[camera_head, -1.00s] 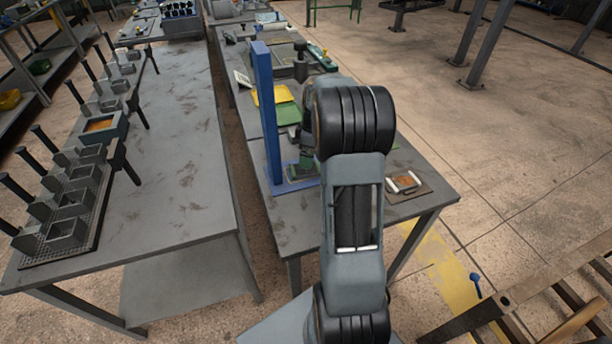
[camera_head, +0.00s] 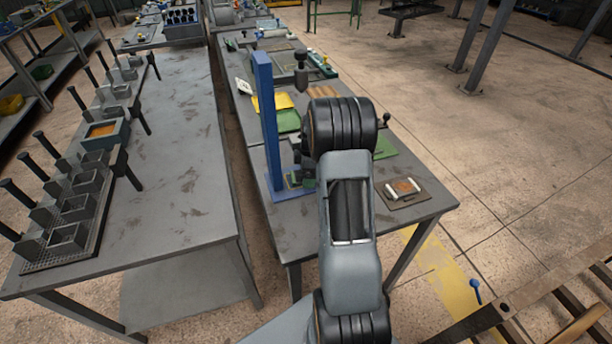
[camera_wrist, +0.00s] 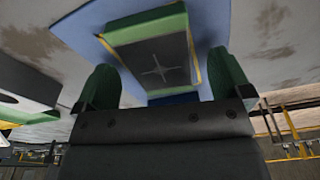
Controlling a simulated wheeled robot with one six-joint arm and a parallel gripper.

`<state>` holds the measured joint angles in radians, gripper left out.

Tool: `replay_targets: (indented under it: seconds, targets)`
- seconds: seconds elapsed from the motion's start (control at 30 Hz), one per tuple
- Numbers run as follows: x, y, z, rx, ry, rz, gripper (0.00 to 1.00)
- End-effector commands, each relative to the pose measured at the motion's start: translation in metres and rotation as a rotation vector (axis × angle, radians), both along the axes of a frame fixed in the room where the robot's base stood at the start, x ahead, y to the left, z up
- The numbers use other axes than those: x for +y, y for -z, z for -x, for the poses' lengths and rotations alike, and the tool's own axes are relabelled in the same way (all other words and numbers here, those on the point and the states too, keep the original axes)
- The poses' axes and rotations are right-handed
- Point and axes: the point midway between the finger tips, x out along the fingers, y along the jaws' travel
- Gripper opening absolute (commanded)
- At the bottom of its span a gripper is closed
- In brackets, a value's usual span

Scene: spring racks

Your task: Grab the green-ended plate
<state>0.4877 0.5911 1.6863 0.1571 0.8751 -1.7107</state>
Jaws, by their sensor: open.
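The green-ended plate (camera_wrist: 152,62) fills the upper middle of the wrist view. It has a dark grey face with a pale cross and a green block at each end. It lies at the blue stand's base (camera_wrist: 88,28). My gripper (camera_wrist: 166,80) is open, with one green finger on each side of the plate's near part. I see no clear contact. In the head view my arm hides most of the gripper and plate near the foot of the blue upright (camera_head: 267,115).
Yellow (camera_head: 272,101) and green sheets lie behind the stand. A dark board with a small frame (camera_head: 403,188) lies to the right. A long table with a rack of square cups (camera_head: 70,235) stands at left. A narrow gap separates the tables.

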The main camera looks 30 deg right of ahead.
Motion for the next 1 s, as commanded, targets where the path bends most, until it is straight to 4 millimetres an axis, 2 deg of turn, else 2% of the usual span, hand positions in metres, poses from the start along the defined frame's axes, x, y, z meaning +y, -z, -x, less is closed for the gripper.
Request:
replay_targets:
  seconds: [0.3, 1.0]
  targets:
    - [0.0006, 0.0035, -0.0002, 0.0, 0.0, 0.0, 0.96]
    - [0.0003, 0.0032, -0.0002, 0.0, 0.001, 0.0, 0.29]
